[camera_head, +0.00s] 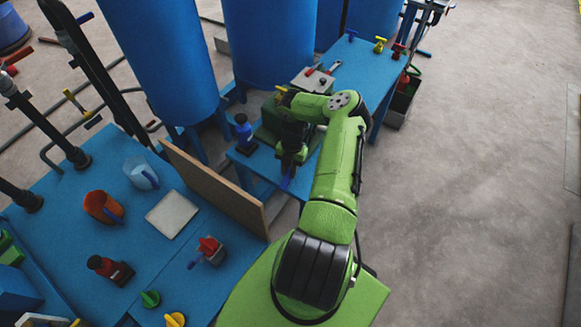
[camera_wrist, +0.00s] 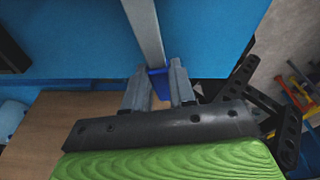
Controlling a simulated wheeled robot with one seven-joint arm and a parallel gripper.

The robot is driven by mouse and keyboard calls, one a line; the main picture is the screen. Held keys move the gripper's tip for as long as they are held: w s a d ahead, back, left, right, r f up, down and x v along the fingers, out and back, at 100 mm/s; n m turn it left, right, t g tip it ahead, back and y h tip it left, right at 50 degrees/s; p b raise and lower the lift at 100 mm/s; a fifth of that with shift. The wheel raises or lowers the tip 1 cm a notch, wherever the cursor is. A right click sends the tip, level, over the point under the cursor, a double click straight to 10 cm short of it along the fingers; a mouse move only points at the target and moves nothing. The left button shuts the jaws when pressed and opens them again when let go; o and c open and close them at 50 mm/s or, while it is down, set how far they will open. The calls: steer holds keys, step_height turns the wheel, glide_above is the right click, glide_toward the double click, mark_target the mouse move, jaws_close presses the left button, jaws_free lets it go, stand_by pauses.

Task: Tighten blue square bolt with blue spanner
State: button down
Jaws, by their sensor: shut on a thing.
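My gripper (camera_head: 289,163) is over the near end of the farther blue table. In the wrist view my gripper (camera_wrist: 158,88) has its two grey fingers shut on the blue spanner (camera_wrist: 158,80). The spanner's blue part sits between the fingers, and a long grey bar (camera_wrist: 145,30) runs up from there to the top of the picture. In the head view a small blue piece of the spanner (camera_head: 286,182) shows below the fingers. I cannot make out the blue square bolt in either view; my arm covers part of the table.
A wooden board (camera_head: 213,187) stands upright left of the gripper. A blue bottle-like object (camera_head: 242,132) is close by on the table. A grey plate (camera_head: 309,80) with red-handled items lies beyond. Large blue tanks (camera_head: 270,45) stand behind. Open floor (camera_head: 470,180) is at right.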

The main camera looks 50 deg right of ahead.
steer(key=shift+w+a+r+m+p, duration=0.15)
steer(key=shift+w+m+p, duration=0.55)
steer(key=shift+p, duration=1.8)
steer(key=shift+w+a+m+p, duration=0.1)
steer(key=shift+w+m+p, duration=0.5)
steer(key=shift+p, duration=1.05)
steer(key=shift+w+m+t+p, duration=0.15)
steer(key=shift+m+t+p, duration=0.15)
steer(key=shift+m+p, duration=0.15)
steer(key=c, duration=0.8)
jaws_free()
steer(key=shift+f, duration=0.2)
steer(key=shift+c, duration=0.2)
steer(key=d+r+p, duration=0.3)
steer(key=r, duration=1.2)
steer(key=shift+r, duration=0.25)
